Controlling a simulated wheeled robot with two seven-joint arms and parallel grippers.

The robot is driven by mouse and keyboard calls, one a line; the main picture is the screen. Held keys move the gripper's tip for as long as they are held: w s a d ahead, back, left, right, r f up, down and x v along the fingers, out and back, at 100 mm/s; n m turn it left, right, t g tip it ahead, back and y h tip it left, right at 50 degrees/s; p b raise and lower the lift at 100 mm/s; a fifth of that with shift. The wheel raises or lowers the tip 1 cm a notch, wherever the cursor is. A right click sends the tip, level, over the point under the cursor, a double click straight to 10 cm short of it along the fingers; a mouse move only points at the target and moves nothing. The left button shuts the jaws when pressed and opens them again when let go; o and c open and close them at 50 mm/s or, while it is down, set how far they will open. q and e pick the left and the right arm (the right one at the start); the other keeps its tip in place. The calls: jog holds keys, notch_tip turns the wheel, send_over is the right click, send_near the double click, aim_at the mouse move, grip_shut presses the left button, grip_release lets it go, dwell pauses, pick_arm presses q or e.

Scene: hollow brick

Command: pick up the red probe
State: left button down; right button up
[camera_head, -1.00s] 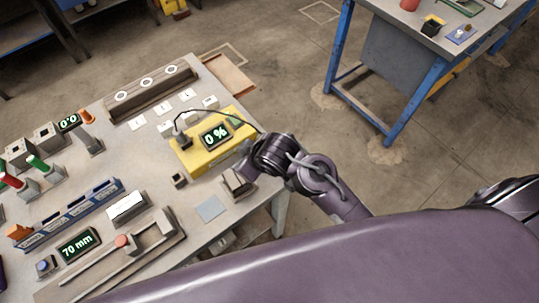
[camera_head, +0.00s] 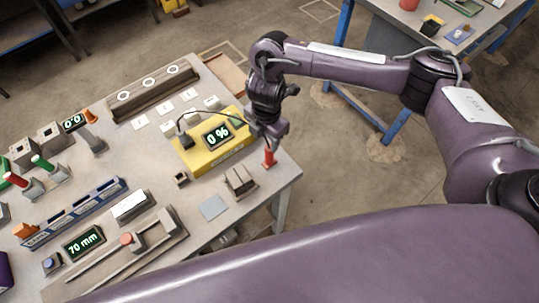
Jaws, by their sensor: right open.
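A red upright piece (camera_head: 268,157), which I take for the red probe, stands near the table's right edge, to the right of the yellow meter box (camera_head: 207,151) reading "0 %". My right gripper (camera_head: 268,141) is open and points down right above it. The gripper covers the red piece's upper part, so I cannot tell whether the fingers are around it. A dark cable arcs from the meter box toward the gripper. My left gripper is not in view.
A small grey block (camera_head: 240,181) stands left of and in front of the red piece, beside a flat grey square (camera_head: 214,207). Red- and green-topped pieces (camera_head: 15,180) stand far left. A second blue-legged table (camera_head: 343,30) is at the back right.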

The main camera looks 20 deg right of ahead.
aim_at(269, 153)
jog(key=shift+d, duration=0.45)
notch_tip(269, 153, down, 2)
jog(key=shift+s+a+f+b, duration=0.1)
jog(key=shift+f+b, duration=0.1)
jog(key=shift+b, duration=0.15)
jog(key=f+p, duration=0.1)
jog(key=f, duration=0.1)
jog(key=f+p, duration=0.1)
jog(key=f, duration=0.1)
jog(key=shift+s, duration=0.4)
jog(key=shift+f, duration=0.5)
jog(key=shift+w, duration=0.1)
jog(key=shift+c, duration=0.2)
jog(key=c, duration=1)
jog(key=shift+r, duration=0.1)
jog(key=shift+c, duration=0.2)
